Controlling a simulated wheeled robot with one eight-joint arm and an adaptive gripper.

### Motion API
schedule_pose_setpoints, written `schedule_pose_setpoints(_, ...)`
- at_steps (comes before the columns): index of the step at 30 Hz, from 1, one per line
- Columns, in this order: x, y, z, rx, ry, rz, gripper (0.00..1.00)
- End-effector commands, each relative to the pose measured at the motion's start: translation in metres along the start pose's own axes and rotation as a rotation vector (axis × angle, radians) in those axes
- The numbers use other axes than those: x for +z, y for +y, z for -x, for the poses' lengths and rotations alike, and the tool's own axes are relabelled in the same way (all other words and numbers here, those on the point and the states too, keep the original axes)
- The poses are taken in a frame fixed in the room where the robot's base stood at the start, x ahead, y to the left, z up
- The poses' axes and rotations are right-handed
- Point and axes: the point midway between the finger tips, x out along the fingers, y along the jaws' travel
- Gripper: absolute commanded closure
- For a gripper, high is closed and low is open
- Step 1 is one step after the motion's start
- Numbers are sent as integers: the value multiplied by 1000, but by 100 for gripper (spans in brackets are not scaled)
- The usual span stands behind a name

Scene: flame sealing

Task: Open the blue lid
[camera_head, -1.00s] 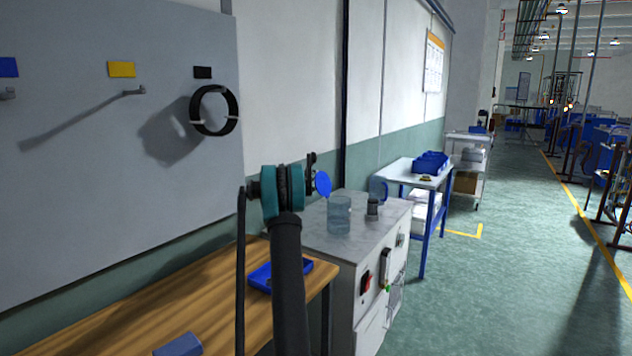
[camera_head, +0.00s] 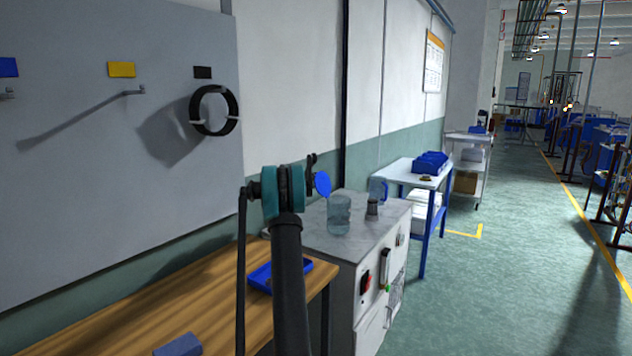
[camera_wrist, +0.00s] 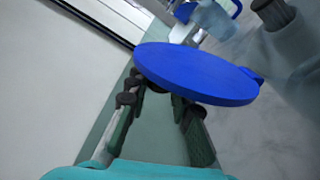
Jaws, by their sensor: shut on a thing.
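The blue lid (camera_head: 323,184) is a flat round disc, lifted in the air and steeply tilted. It also fills the middle of the wrist view (camera_wrist: 195,73). My gripper (camera_head: 312,176) is shut on it at its near edge; the fingers (camera_wrist: 160,100) reach under the lid, and their contact is partly hidden. A clear glass jar (camera_head: 339,214) with an open top stands on the grey-white cabinet, below and right of the lid. The lid is apart from it.
A small dark knob-like piece (camera_head: 372,207) and a clear pitcher with a blue handle (camera_head: 378,190) stand near the jar. The cabinet (camera_head: 350,265) has switches on its front. A wooden table (camera_head: 130,325) with a blue tray (camera_head: 262,276) lies left. The wall is close behind.

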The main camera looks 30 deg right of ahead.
Motion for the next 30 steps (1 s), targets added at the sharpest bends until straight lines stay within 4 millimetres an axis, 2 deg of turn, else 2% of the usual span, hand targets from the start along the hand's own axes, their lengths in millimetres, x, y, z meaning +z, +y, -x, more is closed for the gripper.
schedule_pose_setpoints(12, 23, 4, 0, -1, -3, -239, 100)
schedule_pose_setpoints(21, 23, 4, 0, -1, -2, -252, 100)
schedule_pose_setpoints(22, 23, 4, 0, -1, -2, -252, 78)
schedule_pose_setpoints(27, 23, 4, 0, -1, -2, -251, 58)
schedule_pose_setpoints(30, 23, 4, 0, -1, -1, -251, 58)
